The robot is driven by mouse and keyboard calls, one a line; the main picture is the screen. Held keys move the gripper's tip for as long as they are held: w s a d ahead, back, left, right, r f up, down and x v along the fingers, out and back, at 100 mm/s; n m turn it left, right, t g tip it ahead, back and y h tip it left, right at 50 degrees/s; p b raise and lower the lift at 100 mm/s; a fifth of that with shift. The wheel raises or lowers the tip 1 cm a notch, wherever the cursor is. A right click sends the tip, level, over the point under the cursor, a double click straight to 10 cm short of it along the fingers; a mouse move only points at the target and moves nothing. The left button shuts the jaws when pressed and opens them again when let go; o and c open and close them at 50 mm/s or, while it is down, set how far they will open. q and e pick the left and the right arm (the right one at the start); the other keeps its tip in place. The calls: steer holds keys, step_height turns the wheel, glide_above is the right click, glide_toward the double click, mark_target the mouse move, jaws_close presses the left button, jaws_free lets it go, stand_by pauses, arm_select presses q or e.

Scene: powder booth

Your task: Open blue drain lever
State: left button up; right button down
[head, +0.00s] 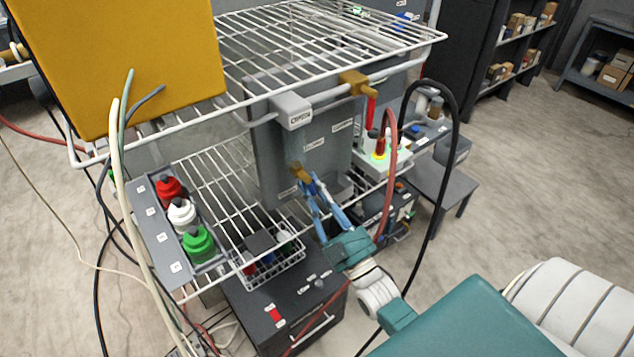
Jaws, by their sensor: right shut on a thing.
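The blue drain lever (308,188) sits below a small brass valve (298,170) at the front of the grey tank (290,145). It points down and slightly right. My right gripper (312,192) reaches up from the lower right, its fingers closed around the lever just below the valve. The fingers hide much of the lever, so its exact angle is hard to tell. My left gripper is not in view.
A red lever (370,108) hangs from another brass valve (354,82) above. A white wire shelf (300,35) overhangs the tank. A black hose (457,115) and a red hose (388,190) run beside my right arm. A wire basket (270,268) stands below left.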

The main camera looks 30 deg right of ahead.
steer(key=shift+s+a+f+m+g+h+p, duration=0.1)
steer(key=shift+a+f+m+g+h+p, duration=0.1)
steer(key=shift+m+h, duration=0.5)
steer(key=shift+w+a+f+m+g+h+p, duration=0.1)
steer(key=shift+a+m+h+p, duration=0.2)
steer(key=shift+m, duration=0.75)
steer(key=shift+s+a+f+m+g+h+p, duration=0.1)
steer(key=shift+m+h, duration=0.5)
steer(key=shift+m, duration=0.25)
steer(key=c, duration=1.6)
jaws_free()
steer(key=shift+c, duration=0.2)
steer(key=shift+r, duration=0.1)
steer(key=v, duration=1.2)
